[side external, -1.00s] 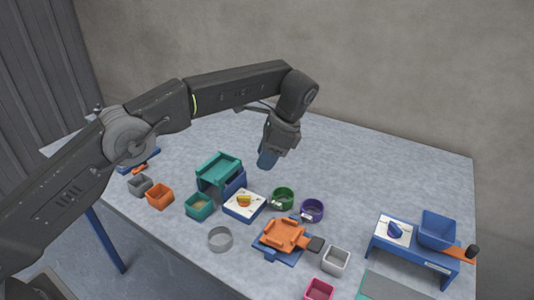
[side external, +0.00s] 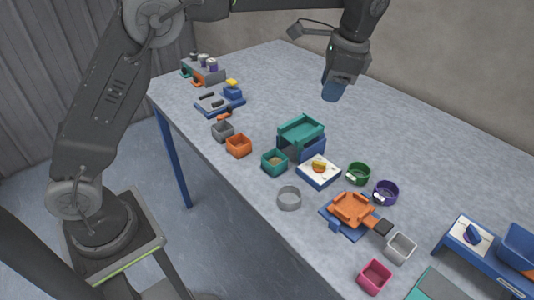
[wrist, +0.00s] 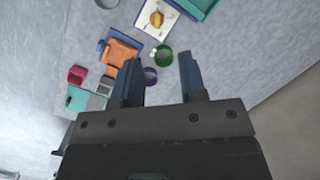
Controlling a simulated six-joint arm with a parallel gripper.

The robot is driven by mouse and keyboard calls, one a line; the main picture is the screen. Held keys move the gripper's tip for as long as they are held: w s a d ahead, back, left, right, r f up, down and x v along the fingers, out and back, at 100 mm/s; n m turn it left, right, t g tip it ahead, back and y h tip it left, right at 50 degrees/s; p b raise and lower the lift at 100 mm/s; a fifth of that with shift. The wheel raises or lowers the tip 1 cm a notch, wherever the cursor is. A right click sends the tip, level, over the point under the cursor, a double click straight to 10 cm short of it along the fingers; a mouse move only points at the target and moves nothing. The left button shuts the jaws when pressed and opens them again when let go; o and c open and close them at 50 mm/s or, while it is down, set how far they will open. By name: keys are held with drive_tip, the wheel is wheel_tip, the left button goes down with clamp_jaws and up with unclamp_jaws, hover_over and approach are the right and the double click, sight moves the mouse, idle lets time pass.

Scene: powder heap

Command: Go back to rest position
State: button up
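My gripper (side external: 332,92) hangs in the air above the far part of the table, fingers pointing down, clear of every object. In the wrist view my gripper (wrist: 159,60) shows two blue fingers spread apart with nothing held between them. The green ring-shaped cup (wrist: 163,55) and the purple cup (wrist: 150,76) show beyond the gap, on the table below. In the side external view the green cup (side external: 358,173) and purple cup (side external: 386,192) stand side by side.
A teal tray on a blue stand (side external: 301,132), an orange tray (side external: 351,209), several small open boxes and a blue bench (side external: 470,262) stand on the grey table (side external: 270,90). A rack (side external: 203,72) stands at the far left. The table's far side is clear.

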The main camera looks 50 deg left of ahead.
drive_tip(key=s+a+r+n+t+h, duration=0.1)
drive_tip(key=s+a+r+n+t, duration=0.15)
drive_tip(key=s+a+r, duration=0.4)
drive_tip(key=s+a+f+n+t, duration=0.1)
drive_tip(key=s+f+n+t, duration=0.1)
drive_tip(key=s, duration=0.8)
drive_tip(key=s+a+f+n+t+h, duration=0.1)
drive_tip(key=s+f+n, duration=0.3)
drive_tip(key=s, duration=0.7)
drive_tip(key=shift+s+a+f+n+t+h, duration=0.3)
drive_tip(key=shift+a+f+n+t, duration=0.1)
drive_tip(key=shift+f, duration=0.35)
